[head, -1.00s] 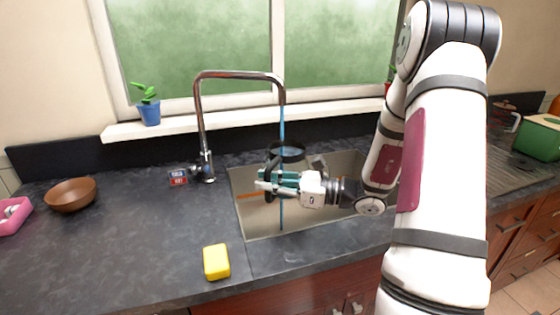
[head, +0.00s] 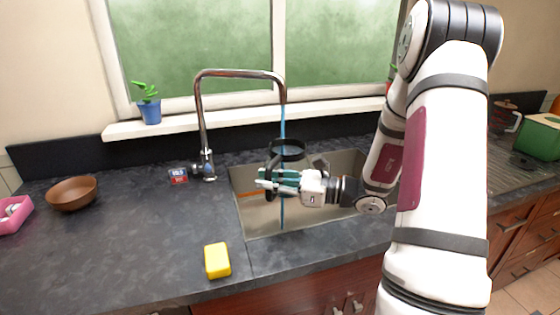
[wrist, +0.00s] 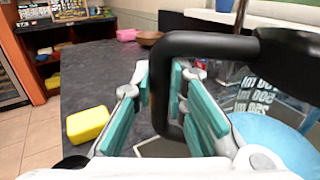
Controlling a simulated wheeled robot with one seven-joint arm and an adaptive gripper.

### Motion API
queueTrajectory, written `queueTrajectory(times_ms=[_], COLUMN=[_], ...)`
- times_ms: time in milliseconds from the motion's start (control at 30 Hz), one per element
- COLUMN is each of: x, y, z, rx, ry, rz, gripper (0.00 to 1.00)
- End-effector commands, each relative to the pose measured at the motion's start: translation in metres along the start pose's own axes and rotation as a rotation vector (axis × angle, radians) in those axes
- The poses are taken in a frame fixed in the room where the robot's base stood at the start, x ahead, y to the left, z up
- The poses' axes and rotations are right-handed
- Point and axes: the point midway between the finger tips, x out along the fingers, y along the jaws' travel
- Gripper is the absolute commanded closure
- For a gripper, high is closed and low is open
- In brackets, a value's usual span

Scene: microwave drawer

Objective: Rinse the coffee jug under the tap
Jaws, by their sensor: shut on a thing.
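The coffee jug (head: 287,150) has a black rim and handle and a clear body with measuring marks in the wrist view (wrist: 262,100). It is over the sink (head: 246,200), under the tap (head: 240,73), with a blue stream running down from the spout. My gripper (head: 270,180) is shut on the jug's black handle (wrist: 162,95), its teal finger pads on either side. Blue shows low in the jug in the wrist view; the arm and gripper hide part of the jug in the head view. The stream also shows below the gripper.
A yellow sponge (head: 217,261) lies on the counter in front of the sink. A brown bowl (head: 73,193) and a pink container (head: 12,215) are at the left. A potted plant (head: 149,110) stands on the windowsill. The counter between bowl and sponge is clear.

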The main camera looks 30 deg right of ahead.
Motion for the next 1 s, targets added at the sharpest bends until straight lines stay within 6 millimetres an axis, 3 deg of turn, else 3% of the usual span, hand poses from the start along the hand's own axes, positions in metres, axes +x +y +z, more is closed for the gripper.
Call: queueTrajectory(times_ms=[367,1000], x=[-0.002,-0.016], y=[0.004,0.043], z=[0.005,0.039], rx=[-0.003,-0.003], ry=[-0.002,-0.002], rz=[0.001,0.001], gripper=[1.0,1.0])
